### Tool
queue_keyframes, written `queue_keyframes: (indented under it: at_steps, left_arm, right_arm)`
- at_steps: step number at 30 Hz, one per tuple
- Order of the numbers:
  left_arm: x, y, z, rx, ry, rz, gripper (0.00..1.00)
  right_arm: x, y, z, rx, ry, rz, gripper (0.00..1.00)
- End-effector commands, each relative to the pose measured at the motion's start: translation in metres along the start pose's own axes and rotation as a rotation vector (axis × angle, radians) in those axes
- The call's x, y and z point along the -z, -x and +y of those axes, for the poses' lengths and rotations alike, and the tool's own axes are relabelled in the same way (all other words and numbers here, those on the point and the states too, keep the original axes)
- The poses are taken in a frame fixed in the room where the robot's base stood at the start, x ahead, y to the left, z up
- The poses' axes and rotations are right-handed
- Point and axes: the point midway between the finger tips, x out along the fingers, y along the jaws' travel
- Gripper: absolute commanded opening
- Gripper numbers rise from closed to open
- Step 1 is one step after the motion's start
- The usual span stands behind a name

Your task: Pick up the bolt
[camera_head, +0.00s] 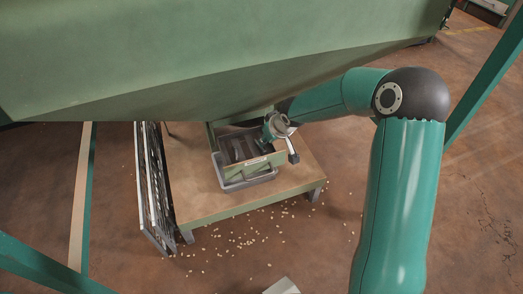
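I cannot make out a bolt in this view. My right arm comes in from the right, and its wrist reaches under the green hopper (200,60). My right gripper (291,152) is at the right rim of a small green box-shaped outlet (262,176) below the hopper. It is small and partly hidden by the wrist, so its opening does not show. Dark slats or slots show inside the outlet. My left gripper is not in view.
A grey tray (249,182) surrounds the outlet's base on a low wooden platform (196,190) with green edges. A dark grate (153,190) leans at its left. Nuts (250,240) lie scattered on the brown floor. Green beams cross the lower left and upper right.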

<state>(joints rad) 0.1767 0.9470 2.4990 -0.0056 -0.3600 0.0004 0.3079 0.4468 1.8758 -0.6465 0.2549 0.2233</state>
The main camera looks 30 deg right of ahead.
Motion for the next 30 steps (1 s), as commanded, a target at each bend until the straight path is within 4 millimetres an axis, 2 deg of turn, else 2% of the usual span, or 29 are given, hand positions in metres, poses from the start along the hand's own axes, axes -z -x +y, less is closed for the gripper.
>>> queue_keyframes:
  at_steps: [1,3,10,18,28,30]
  left_arm:
    - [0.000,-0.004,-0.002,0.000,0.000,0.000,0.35]
    - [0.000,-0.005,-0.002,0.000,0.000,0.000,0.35]
    - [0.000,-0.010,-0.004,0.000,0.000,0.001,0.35]
    - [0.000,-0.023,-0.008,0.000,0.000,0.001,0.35]
    - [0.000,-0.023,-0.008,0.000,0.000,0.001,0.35]
    - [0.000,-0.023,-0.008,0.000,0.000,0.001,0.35]
  right_arm:
    - [-0.001,-0.010,-0.001,0.001,0.002,0.000,0.26]
    - [0.000,-0.016,-0.002,0.001,0.004,0.000,0.26]
    - [0.001,-0.030,-0.002,0.002,0.004,0.000,0.26]
    - [0.000,-0.067,-0.002,0.002,0.004,0.000,0.26]
    - [0.002,-0.072,-0.002,0.002,0.004,0.001,0.26]
    - [0.002,-0.072,-0.002,0.002,0.004,0.000,0.14]
